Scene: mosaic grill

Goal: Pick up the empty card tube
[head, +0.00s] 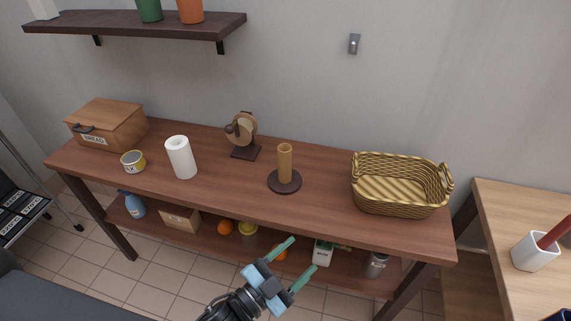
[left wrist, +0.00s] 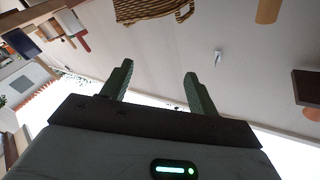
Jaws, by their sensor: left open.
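The empty card tube (head: 285,163) is a tan cylinder. It stands upright on a dark round holder base (head: 284,186) on the wooden table, right of centre. A tan cylinder (left wrist: 268,11) that looks like the tube shows at the top right of the left wrist view, which is upside down. My left gripper (head: 304,255) is open and empty in front of the table, apart from the tube and nearer to me. Its two green fingers (left wrist: 160,85) also show spread in the left wrist view. My right gripper is out of view.
A white paper roll (head: 181,158), a tin (head: 133,161), a bread box (head: 113,123) and a dark wooden stand (head: 243,137) are left of the tube. A wicker basket (head: 398,204) is to its right. A lower shelf (head: 205,238) holds several items.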

